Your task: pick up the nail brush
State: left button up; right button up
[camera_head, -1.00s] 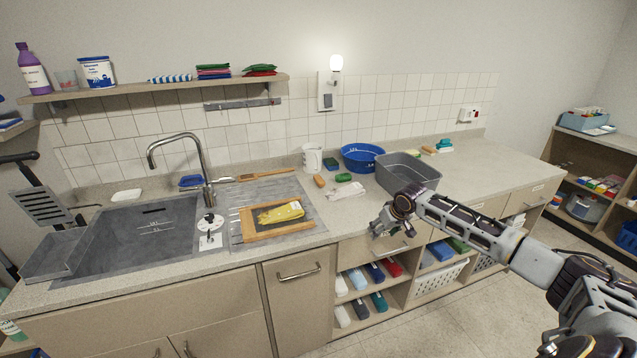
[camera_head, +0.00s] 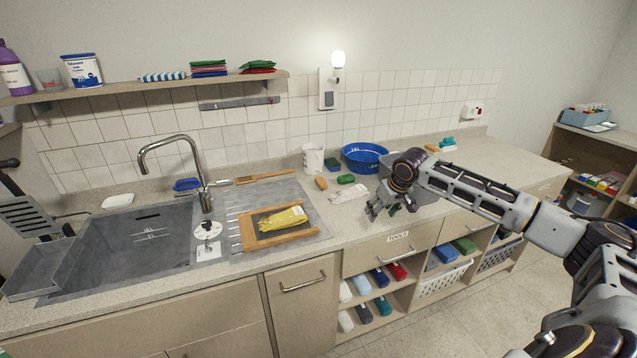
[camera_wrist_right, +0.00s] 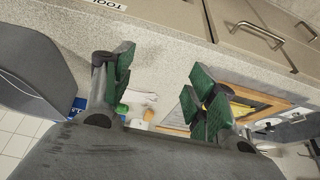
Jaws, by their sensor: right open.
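No object is clearly recognisable as the nail brush. A small orange-tan block (camera_head: 321,183) lies on the counter right of the drainboard and may be it; its bristles cannot be made out. A green oblong piece (camera_head: 345,179) lies beside it, and a white cloth (camera_head: 348,193) lies in front. In the right wrist view the green piece (camera_wrist_right: 122,109), cloth (camera_wrist_right: 141,97) and orange block (camera_wrist_right: 148,115) show small between the fingers. My right gripper (camera_head: 384,211) is open and empty, at the counter's front edge, right of these things. My left gripper is out of view.
A blue bowl (camera_head: 364,157) and white jug (camera_head: 313,158) stand behind the small items. Left are the drainboard with a wooden tray (camera_head: 249,234) and yellow packet (camera_head: 283,219), then the sink (camera_head: 150,250).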

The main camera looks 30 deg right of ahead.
aim_at(318, 180)
jog(key=i, duration=1.25)
